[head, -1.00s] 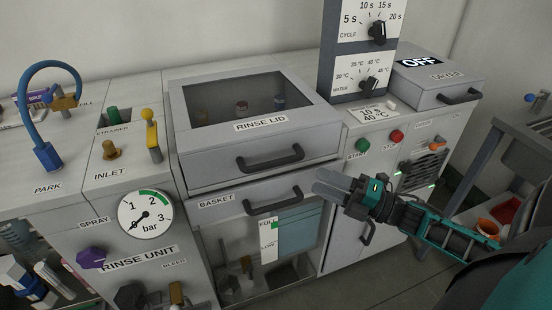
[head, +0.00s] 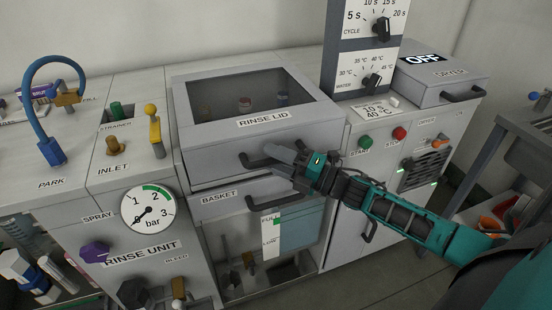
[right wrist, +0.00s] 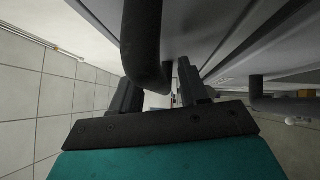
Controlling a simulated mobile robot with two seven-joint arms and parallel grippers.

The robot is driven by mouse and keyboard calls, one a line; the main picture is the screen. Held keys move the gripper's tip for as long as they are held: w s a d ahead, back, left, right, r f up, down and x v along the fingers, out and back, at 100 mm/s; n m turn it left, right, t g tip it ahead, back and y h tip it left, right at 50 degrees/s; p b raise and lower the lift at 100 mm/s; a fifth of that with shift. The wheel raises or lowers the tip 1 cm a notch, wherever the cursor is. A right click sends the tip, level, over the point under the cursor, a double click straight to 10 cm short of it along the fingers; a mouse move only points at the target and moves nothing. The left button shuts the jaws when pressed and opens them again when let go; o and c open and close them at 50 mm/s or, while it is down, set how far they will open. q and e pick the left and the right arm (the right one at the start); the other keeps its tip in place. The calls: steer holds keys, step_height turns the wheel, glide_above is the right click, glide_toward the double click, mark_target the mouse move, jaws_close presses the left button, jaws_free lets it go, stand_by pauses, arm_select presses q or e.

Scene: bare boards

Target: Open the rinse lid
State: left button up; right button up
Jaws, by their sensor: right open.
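The rinse lid (head: 215,143) is a grey lid with a dark window and a label, and it lies shut on the rinse unit. Its dark bar handle (head: 252,161) sits on the front face; its right part is hidden behind my right gripper (head: 277,158). My right gripper is open at the handle. In the right wrist view, the bent end of the handle (right wrist: 143,45) shows large at the two fingers (right wrist: 158,82), partly between them; I cannot tell whether they touch it. My left gripper is out of view.
The basket drawer (head: 219,207) with its own handle (head: 262,204) is just below. A control column (head: 345,85) rises behind right, beside the start button (head: 364,144) and stop button (head: 399,133). The blue park hose (head: 50,68) and yellow-topped inlet lever (head: 154,128) stand left.

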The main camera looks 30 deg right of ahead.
steer(key=shift+c, duration=0.3)
jaws_close()
stand_by(0.4)
